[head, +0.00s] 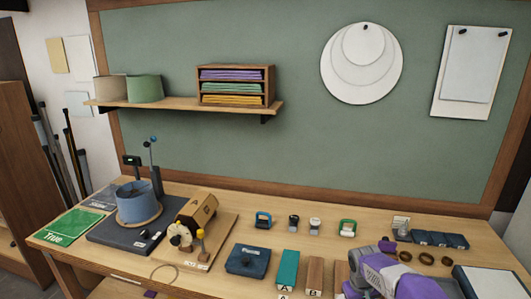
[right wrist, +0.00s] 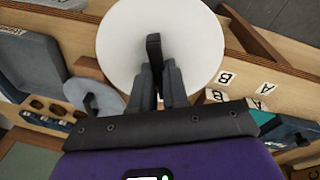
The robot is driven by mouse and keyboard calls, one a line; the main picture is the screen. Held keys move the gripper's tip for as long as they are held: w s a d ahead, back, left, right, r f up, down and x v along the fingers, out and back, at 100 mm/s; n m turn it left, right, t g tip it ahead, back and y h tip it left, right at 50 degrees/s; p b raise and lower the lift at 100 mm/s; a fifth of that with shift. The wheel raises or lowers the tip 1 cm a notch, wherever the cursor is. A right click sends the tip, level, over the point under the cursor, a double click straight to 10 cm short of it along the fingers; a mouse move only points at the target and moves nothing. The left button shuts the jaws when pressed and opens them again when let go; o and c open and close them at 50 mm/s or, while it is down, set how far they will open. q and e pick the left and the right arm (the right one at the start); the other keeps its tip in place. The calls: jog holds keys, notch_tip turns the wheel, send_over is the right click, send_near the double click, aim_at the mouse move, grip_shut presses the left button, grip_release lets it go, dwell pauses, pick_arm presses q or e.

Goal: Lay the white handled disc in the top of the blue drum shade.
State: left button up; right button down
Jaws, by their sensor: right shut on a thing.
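The blue drum shade (head: 136,203) stands upright on a dark base at the left of the table in the head view, with its top open. The white disc (right wrist: 185,30) fills the upper middle of the right wrist view. Its dark upright handle (right wrist: 154,48) is between the fingers of my right gripper (right wrist: 156,75), which is shut on it. In the head view only my purple right arm shows at the bottom right; its fingertips and the disc are hidden or out of frame. My left gripper is not in view.
A brown roller device (head: 196,215) stands just right of the shade. A dark blue box (head: 247,260) and teal block (head: 288,268) lie at the front middle. Thin rods with blue and dark balls (head: 152,150) rise behind the shade. A second, grey disc (right wrist: 90,95) shows in the wrist view.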

jog(key=s+a+f, duration=0.4)
jog(key=s+a, duration=0.1)
jog(key=s, duration=0.1)
jog(key=s+a+f+m, duration=0.1)
jog(key=s+a+f, duration=0.3)
jog(key=s, duration=0.3)
jog(key=shift+s+a+m, duration=0.3)
jog(key=shift+a, duration=0.2)
